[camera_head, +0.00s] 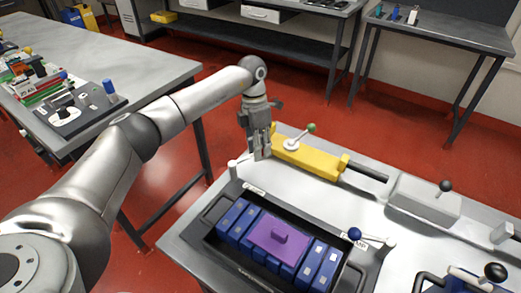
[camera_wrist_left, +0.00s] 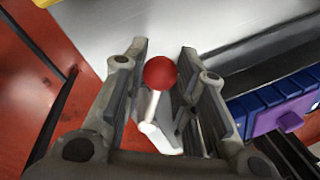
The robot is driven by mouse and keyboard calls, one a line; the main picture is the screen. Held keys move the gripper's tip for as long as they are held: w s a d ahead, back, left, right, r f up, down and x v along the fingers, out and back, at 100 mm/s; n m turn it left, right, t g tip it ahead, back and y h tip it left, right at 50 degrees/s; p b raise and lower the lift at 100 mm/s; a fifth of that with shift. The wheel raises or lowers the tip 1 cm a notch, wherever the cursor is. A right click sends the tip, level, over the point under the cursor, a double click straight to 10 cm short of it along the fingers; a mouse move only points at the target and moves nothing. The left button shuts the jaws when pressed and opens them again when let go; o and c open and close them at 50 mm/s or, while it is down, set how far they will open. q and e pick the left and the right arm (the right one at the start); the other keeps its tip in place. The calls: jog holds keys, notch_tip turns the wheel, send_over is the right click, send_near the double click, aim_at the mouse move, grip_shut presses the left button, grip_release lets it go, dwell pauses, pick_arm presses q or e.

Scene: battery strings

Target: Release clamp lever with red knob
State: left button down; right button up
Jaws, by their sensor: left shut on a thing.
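The red knob (camera_wrist_left: 160,73) sits between the fingers of my left gripper (camera_wrist_left: 164,60) in the left wrist view, and the gripper is shut on it. The knob tops a thin white clamp lever (camera_wrist_left: 152,108), which runs down to a white base. In the head view my left gripper (camera_head: 262,152) points down at the tray's far left corner. The lever's white pivot part (camera_head: 234,168) shows just left of the fingers there. The red knob is hidden by the fingers in the head view. My right gripper is not in view.
A black tray (camera_head: 208,222) holds several blue battery cells and a purple block (camera_head: 279,236). A blue-knobbed lever (camera_head: 355,234) stands at its right corner. A yellow fixture (camera_head: 305,158) with a green-knobbed lever (camera_head: 311,127) lies behind. A grey block (camera_head: 424,198) is to the right.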

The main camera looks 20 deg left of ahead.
pick_arm(q)
jog(key=shift+w+a+r, duration=0.25)
jog(key=c, duration=1.5)
grip_release()
jog(key=o, duration=0.4)
jog(key=shift+a+f, duration=0.1)
jog(key=shift+f, duration=0.1)
jog(key=shift+c, duration=0.2)
jog(key=shift+r, duration=0.25)
notch_tip(320, 180, up, 11)
jog(key=w+a, duration=0.1)
jog(key=shift+w+a+r, duration=0.15)
jog(key=shift+w+a, duration=0.05)
jog(key=shift+a, duration=0.15)
